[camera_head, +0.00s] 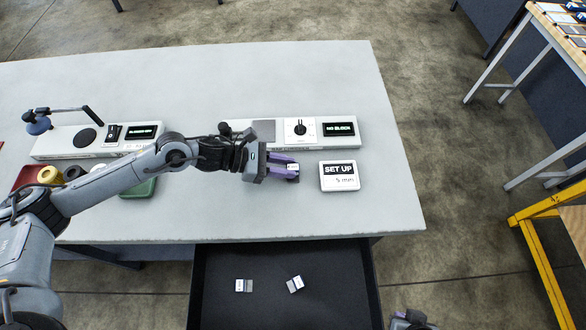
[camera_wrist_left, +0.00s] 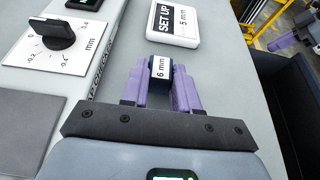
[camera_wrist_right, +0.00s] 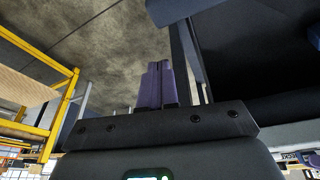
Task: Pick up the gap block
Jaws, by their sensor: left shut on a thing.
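My left gripper (camera_head: 292,171) is shut on a small dark block with a white label, the gap block (camera_wrist_left: 160,68), which reads "6 mm" in the left wrist view. The block sits between the purple fingertips over the table, left of the "SET UP 5 mm" sign (camera_head: 339,176). I cannot tell whether it touches the table. Two more small labelled blocks lie apart in the dark open drawer (camera_head: 220,310): one on the left (camera_head: 243,285) and a tilted one on the right (camera_head: 295,284). My right gripper (camera_wrist_right: 157,66) has its purple fingers together and empty.
A white device with a dial and a "NO BLOCK" display (camera_head: 339,129) stands behind my left gripper. Another device (camera_head: 62,142) with a lit display stands at the left. Coloured bins (camera_head: 140,189) are partly hidden behind my left arm. The table's right front is clear.

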